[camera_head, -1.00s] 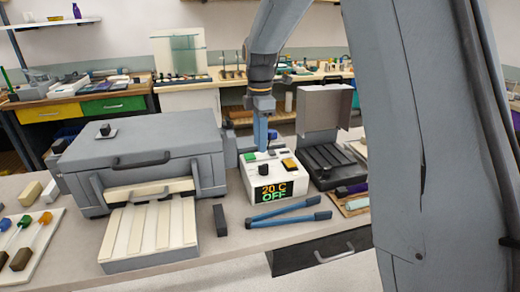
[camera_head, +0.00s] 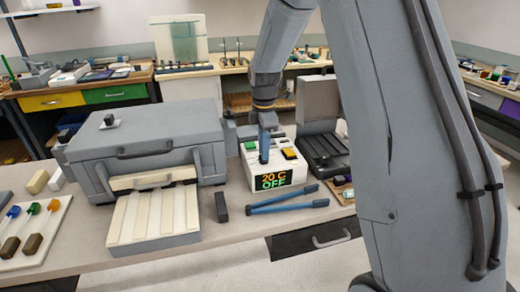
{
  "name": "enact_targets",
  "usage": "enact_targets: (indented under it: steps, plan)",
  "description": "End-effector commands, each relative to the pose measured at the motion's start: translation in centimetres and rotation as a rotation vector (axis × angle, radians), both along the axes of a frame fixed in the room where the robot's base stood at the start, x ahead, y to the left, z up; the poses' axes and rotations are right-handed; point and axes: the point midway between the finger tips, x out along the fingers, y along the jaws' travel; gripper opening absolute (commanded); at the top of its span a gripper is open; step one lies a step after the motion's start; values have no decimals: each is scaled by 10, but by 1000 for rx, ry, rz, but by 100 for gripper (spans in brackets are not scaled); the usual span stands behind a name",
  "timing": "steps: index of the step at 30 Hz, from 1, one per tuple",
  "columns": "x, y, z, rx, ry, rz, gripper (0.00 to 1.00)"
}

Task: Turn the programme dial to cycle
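A white control box (camera_head: 274,170) stands on the bench to the right of the grey kiln (camera_head: 145,145). Its front display (camera_head: 272,181) reads "20 C OFF". Its sloping top carries a green button (camera_head: 250,146) and an orange button (camera_head: 289,154). The programme dial is not clearly visible; the gripper hides part of the panel.
Blue-handled tongs (camera_head: 290,199) lie in front of the box. A dark block (camera_head: 221,207) and a slatted shelf (camera_head: 150,218) are to the left. A black open case (camera_head: 325,150) stands close on the right.

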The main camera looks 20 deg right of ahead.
Motion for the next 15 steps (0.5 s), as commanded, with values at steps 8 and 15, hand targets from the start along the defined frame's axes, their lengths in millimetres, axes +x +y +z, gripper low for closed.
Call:
enact_targets:
  steps: [8,15]
  plan:
    - [0,9,0,1,0,1,0]
    - [0,-1,0,-1,0,-47,0]
